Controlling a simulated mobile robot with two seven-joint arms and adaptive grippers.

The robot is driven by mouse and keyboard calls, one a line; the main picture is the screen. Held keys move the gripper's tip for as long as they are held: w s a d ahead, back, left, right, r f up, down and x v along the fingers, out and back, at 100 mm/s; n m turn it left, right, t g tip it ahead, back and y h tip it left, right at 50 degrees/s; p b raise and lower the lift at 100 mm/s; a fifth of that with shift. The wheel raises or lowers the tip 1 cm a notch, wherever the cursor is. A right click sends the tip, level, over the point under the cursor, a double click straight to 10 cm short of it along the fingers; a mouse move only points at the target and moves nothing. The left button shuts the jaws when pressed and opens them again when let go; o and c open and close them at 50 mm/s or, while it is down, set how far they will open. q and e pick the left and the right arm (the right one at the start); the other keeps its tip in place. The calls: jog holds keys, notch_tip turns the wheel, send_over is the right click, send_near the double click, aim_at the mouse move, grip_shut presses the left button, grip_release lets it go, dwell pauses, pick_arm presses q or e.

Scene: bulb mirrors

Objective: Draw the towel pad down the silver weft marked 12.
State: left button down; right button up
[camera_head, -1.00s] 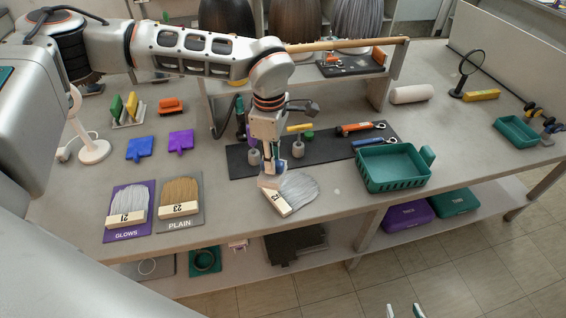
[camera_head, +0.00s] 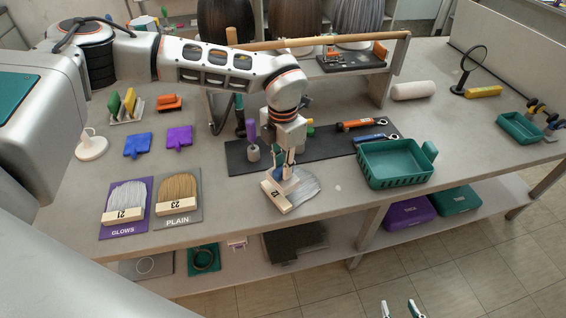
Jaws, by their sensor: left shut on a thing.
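The silver weft (camera_head: 307,187) marked 12 lies fanned out near the table's front edge. Its pale tag (camera_head: 278,199) is at its lower left end. My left gripper (camera_head: 283,172) points down over the weft, close to the tag. It is shut on the small whitish towel pad (camera_head: 287,180), which is mostly hidden by the fingers. The pad is at or just above the hair; I cannot tell if it touches. My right gripper (camera_head: 399,309) shows only its fingertips at the bottom edge, apart and empty, in front of the table.
Wefts 21 (camera_head: 124,197) and 23 (camera_head: 177,192) lie on the GLOWS and PLAIN cards to the left. A dark mat (camera_head: 240,158) with tools is behind, and a teal basket (camera_head: 392,180) stands to the right. A wooden rail (camera_head: 330,43) runs behind my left arm.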

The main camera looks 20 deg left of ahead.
pick_arm(q)
notch_tip(320, 180, down, 3)
jog(key=shift+r+b, duration=0.2)
jog(key=shift+b, duration=0.4)
jog(key=shift+f, duration=0.35)
jog(key=shift+r, duration=0.25)
jog(key=shift+f, duration=0.15)
jog(key=shift+f, duration=0.15)
